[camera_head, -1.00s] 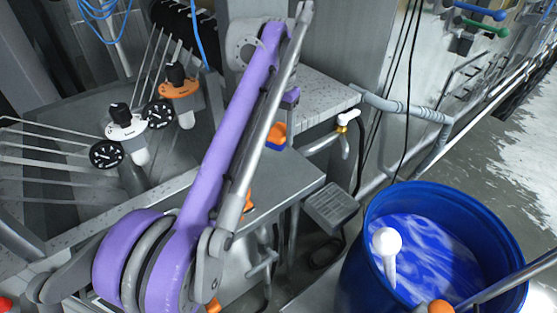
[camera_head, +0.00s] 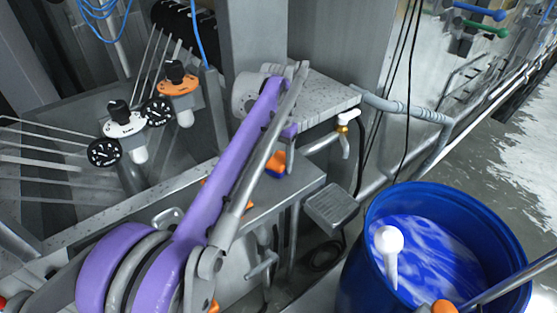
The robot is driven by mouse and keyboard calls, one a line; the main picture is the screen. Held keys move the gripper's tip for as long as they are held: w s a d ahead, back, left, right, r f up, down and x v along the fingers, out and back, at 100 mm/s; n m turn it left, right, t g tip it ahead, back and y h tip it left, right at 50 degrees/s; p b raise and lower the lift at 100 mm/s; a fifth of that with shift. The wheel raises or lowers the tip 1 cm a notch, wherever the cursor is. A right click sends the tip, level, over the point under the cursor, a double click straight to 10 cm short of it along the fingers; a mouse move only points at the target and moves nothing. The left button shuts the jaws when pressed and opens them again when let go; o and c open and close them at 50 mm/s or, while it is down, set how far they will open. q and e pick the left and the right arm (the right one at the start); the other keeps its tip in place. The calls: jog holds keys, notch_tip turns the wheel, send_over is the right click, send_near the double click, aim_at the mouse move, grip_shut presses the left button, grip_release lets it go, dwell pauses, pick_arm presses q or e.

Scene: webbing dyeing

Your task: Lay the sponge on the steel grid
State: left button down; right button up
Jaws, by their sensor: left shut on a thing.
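My left arm reaches up from the lower left and folds back down, covering much of the worktop. My left gripper (camera_head: 275,167) is beyond the arm, left of and above the grid in the picture, and apart from it. It is shut on a small orange-and-blue piece that I take to be the sponge (camera_head: 275,172). The jaws are too small and too covered to see in detail. My right gripper is not in view.
A blue barrel (camera_head: 520,250) of blue liquid stands at the right, with a white ball-topped tool (camera_head: 389,240) in it. A white tap (camera_head: 346,118) and pipes are above the grid. Gauges with orange and white bodies (camera_head: 178,86) stand at the left.

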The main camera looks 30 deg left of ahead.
pick_arm(q)
jog(key=shift+c, duration=1)
grip_release()
jog(key=shift+f, duration=0.15)
